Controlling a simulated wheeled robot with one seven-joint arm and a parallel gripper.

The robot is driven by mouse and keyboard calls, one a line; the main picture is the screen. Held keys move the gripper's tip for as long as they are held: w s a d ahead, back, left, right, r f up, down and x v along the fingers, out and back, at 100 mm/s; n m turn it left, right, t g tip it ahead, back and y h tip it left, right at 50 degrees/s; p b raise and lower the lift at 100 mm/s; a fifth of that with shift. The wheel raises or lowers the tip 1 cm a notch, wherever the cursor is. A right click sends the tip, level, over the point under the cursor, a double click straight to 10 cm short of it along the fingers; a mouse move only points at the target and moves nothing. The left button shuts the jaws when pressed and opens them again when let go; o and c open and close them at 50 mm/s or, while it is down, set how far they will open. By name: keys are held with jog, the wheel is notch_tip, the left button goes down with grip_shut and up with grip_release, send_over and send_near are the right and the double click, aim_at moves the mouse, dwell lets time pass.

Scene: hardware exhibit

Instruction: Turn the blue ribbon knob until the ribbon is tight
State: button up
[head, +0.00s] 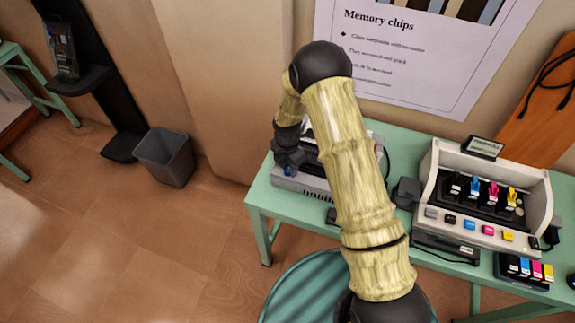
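A grey machine (300,182) sits on the left end of the green table, with its right part hidden behind my arm. A small blue spot, which looks like the blue ribbon knob (289,171), shows at the machine's left side. My dark gripper (288,160) points down right at this spot and covers part of it. I cannot tell whether the fingers touch the knob or are shut on it. The ribbon cannot be made out.
The green table (262,202) also bears a beige printer (545,193) with coloured cartridges at the right, and a dark tray (508,270) of coloured blocks at its front. A grey bin (165,157) stands on the floor left. A wall poster (440,70) hangs behind my arm.

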jog(key=c, duration=0.7)
jog(key=shift+w, duration=0.1)
jog(key=shift+w+m, duration=0.1)
jog(key=shift+m, duration=0.2)
